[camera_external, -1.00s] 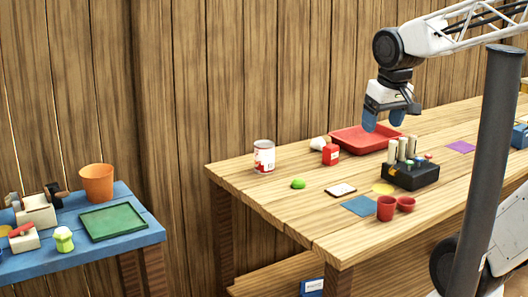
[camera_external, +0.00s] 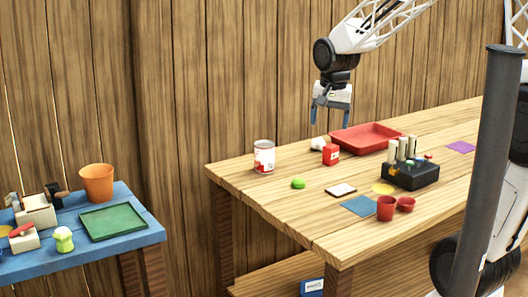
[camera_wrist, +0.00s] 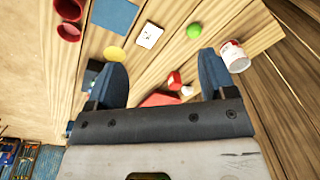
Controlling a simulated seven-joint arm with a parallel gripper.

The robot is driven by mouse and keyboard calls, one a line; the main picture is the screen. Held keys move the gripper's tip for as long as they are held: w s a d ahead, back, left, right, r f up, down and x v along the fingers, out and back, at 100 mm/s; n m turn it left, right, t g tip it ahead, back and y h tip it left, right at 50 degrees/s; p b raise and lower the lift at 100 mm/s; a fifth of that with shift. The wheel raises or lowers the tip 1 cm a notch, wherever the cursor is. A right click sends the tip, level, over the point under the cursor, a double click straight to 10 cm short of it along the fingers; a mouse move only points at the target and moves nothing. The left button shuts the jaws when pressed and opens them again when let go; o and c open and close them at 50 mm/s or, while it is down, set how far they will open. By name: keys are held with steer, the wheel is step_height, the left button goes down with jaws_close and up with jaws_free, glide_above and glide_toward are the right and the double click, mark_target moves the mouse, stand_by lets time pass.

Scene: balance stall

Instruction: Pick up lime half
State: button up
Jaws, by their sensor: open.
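The lime half (camera_external: 298,183) is a small bright green dome on the wooden table, left of a white card, in the external view. In the wrist view the lime half (camera_wrist: 194,31) lies near the top, beyond the fingertips and a little right of the middle. My gripper (camera_external: 331,117) is open and empty, high above the back of the table, behind and to the right of the lime half. Its two blue fingers also show in the wrist view (camera_wrist: 160,72), spread wide apart. Nothing hides the lime half.
Near the lime half are a can (camera_external: 264,157), a red box (camera_external: 331,155) and a white card (camera_external: 340,190). A red tray (camera_external: 366,139), a black rack with tubes (camera_external: 411,175) and red cups (camera_external: 386,208) stand farther right. The table's front-left area is clear.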

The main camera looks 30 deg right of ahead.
steer(key=w+d+f+m, duration=0.2)
steer(key=w+f+m, duration=0.2)
steer(key=w+f, duration=0.55)
steer(key=m+g, duration=0.1)
steer(key=m, duration=0.3)
glide_above(299, 179)
step_height(299, 179, down, 7)
steer(key=shift+s+f, duration=0.15)
steer(key=shift+f, duration=0.05)
steer(key=shift+w+f, duration=0.2)
steer(key=shift+f, duration=0.1)
steer(key=shift+f, duration=1.3)
steer(key=shift+w+f, duration=0.1)
steer(key=shift+f, duration=2.5)
steer(key=shift+c, duration=0.4)
